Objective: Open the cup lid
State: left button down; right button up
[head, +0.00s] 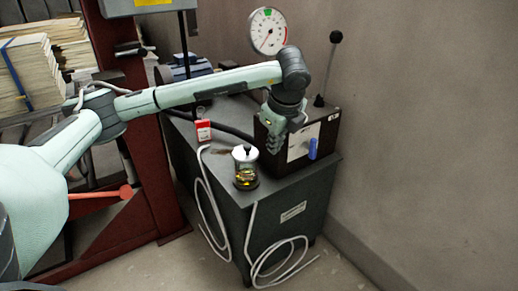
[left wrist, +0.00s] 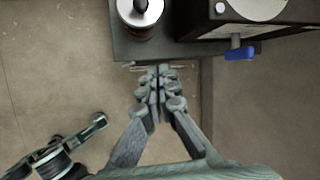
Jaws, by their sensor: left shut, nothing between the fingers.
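In the left wrist view the lid (left wrist: 149,14) shows at the top edge, partly cut off. My left gripper (head: 274,146) points down just right of the cup, apart from it. In the left wrist view its fingers (left wrist: 158,77) are together with nothing between them.
The cabinet (head: 285,213) carries a dark box (head: 325,135) with a blue handle (head: 312,149) right of the gripper. A red and white packet (head: 203,131) lies behind the cup. Pale cables hang down the cabinet front. A wall closes the right side.

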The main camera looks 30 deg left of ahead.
aim_at(253, 155)
pick_arm(q)
jog(key=shift+n+y, duration=0.7)
jog(key=shift+y, duration=0.1)
jog(key=w+a+f, duration=0.1)
jog(key=a+f, duration=0.3)
jog(key=a, duration=0.1)
jog(key=w+a+f, duration=0.1)
jog(key=a+f, duration=0.1)
jog(key=shift+w+a+f+p, duration=0.15)
jog(key=shift+w+a+p, duration=0.1)
jog(key=shift+w+p, duration=0.15)
jog(key=shift+a+f, duration=0.1)
jog(key=shift+f, duration=0.1)
pick_arm(e)
jog(key=shift+a+f, duration=0.2)
jog(key=shift+f, duration=0.95)
pick_arm(q)
jog(key=shift+r, duration=0.15)
pick_arm(e)
jog(key=shift+d+r, duration=0.1)
jog(key=shift+d, duration=0.05)
pick_arm(q)
jog(key=shift+a+r+h, duration=0.1)
jog(key=shift+r+h, duration=0.05)
jog(key=shift+h, duration=0.25)
pick_arm(e)
jog(key=shift+w+d+r, duration=0.1)
jog(key=shift+w, duration=0.15)
